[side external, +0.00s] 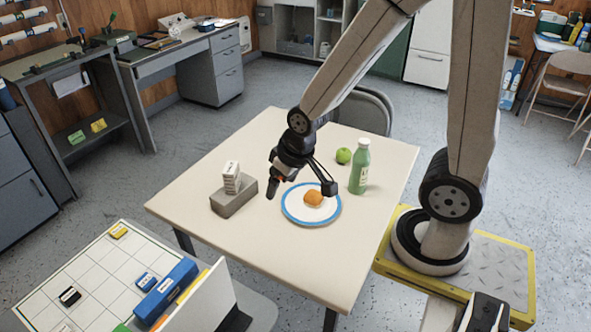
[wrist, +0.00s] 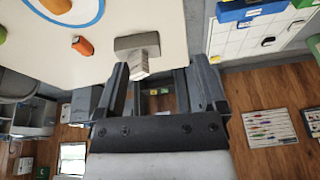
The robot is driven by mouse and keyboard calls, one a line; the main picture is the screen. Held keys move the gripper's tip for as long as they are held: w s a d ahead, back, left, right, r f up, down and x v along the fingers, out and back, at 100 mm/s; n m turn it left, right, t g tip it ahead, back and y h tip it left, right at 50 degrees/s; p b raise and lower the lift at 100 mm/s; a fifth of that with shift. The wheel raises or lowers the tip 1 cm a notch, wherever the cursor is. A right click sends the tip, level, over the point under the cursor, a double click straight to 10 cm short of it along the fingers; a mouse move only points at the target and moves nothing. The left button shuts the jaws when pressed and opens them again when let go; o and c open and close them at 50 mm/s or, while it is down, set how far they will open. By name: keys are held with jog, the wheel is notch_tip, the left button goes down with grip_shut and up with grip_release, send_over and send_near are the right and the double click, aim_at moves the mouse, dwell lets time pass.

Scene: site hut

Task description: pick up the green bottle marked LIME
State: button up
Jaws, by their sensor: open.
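The green bottle (side external: 359,170) has a white cap and stands upright on the table, right of the plate in the side view. Its label is too small to read. My gripper (side external: 301,188) is open and empty above the table, left of the bottle and apart from it, near the plate's left side. In the wrist view its two spread fingers (wrist: 160,82) have nothing between them in their grip. A green shape (wrist: 2,34) is cut off at that view's left edge; I cannot tell if it is the bottle.
A blue-rimmed plate (side external: 289,216) holds a bread-coloured piece (side external: 313,198). A green apple-like fruit (side external: 344,155) sits behind and left of the bottle. A small orange object (wrist: 83,45) lies on the table (side external: 200,203). A grey block (side external: 228,203) with a white carton (side external: 232,177) stands left.

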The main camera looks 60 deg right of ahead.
aim_at(366, 143)
jog(key=w+d+f+m+t+h, duration=0.1)
jog(key=w+d+f+m+h, duration=0.15)
jog(key=d, duration=0.25)
jog(key=w+d+f+m+t+h, duration=0.1)
jog(key=d+m, duration=0.3)
jog(key=d, duration=0.1)
jog(key=w+d+f+m+t+h, duration=0.1)
jog(key=w+d+m+h, duration=0.15)
jog(key=d, duration=0.25)
jog(key=s+d+f+m+g+h, duration=0.1)
jog(key=s+d+m+g+h, duration=0.1)
jog(key=s+d, duration=0.2)
jog(key=s+d+f+m+g+h, duration=0.1)
jog(key=s+d+m+g+h, duration=0.2)
jog(key=d, duration=0.3)
jog(key=s+d+f+m+g+h, duration=0.1)
jog(key=s+d+m+g+h, duration=0.1)
jog(key=s+d, duration=0.3)
jog(key=shift+s+d+m+h, duration=0.25)
jog(key=shift+m+h, duration=0.05)
jog(key=shift+m, duration=0.3)
jog(key=shift+x, duration=3.9)
jog(key=shift+w, duration=0.1)
grip_shut()
